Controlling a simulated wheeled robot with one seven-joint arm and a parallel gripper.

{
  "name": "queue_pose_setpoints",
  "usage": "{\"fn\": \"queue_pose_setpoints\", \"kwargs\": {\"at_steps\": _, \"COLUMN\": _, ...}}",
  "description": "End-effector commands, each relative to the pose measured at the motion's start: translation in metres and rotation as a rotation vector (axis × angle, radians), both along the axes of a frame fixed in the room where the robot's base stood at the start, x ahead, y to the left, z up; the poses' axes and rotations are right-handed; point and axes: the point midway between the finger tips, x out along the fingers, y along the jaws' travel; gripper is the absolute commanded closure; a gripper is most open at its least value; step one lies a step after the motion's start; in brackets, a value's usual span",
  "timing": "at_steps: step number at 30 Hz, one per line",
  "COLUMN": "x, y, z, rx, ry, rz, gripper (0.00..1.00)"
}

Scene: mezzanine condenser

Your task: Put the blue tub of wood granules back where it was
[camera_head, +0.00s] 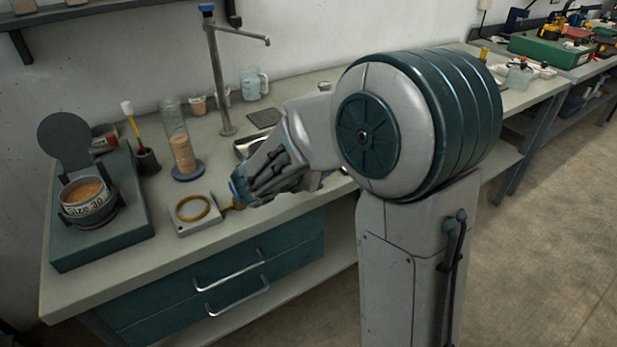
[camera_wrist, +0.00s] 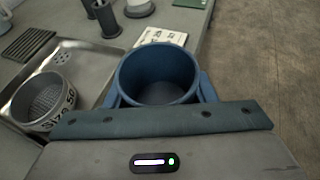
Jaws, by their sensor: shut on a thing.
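The blue tub (camera_wrist: 160,72) is held between the two fingers of my gripper (camera_wrist: 158,92) in the wrist view. I look into its open mouth and see blue walls and a dark bottom, with no granules visible. In the head view my gripper (camera_head: 240,190) is over the front part of the bench, just right of a pale square plate with a yellow ring (camera_head: 194,208). The arm hides most of the tub there. I cannot tell whether the tub touches the bench.
A "Size 30" sieve with granules (camera_head: 87,197) sits on a dark green base (camera_head: 140,222) at left. A granule-filled glass cylinder (camera_head: 181,148), a brush cup (camera_head: 147,162) and a tall tap (camera_head: 222,80) stand behind. A sieve (camera_wrist: 47,103) lies in the sink (camera_wrist: 90,70).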

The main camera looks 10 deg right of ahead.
Motion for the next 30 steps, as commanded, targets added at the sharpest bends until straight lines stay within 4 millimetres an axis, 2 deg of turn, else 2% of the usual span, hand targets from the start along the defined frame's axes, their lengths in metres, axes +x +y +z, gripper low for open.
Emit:
{"fn": "queue_pose_setpoints", "kwargs": {"at_steps": 4, "x": 0.021, "y": 0.005, "z": -0.014, "rx": 0.001, "ry": 0.002, "rz": -0.002, "gripper": 0.73}}
{"fn": "queue_pose_setpoints", "kwargs": {"at_steps": 9, "x": 0.034, "y": 0.008, "z": -0.021, "rx": 0.002, "ry": -0.001, "rz": -0.004, "gripper": 0.73}}
{"fn": "queue_pose_setpoints", "kwargs": {"at_steps": 13, "x": 0.036, "y": 0.009, "z": -0.029, "rx": 0.0, "ry": 0.002, "rz": -0.004, "gripper": 0.73}}
{"fn": "queue_pose_setpoints", "kwargs": {"at_steps": 20, "x": 0.036, "y": 0.009, "z": -0.06, "rx": 0.001, "ry": 0.002, "rz": -0.004, "gripper": 0.73}}
{"fn": "queue_pose_setpoints", "kwargs": {"at_steps": 30, "x": 0.036, "y": 0.009, "z": -0.063, "rx": 0.001, "ry": -0.002, "rz": -0.003, "gripper": 0.73}}
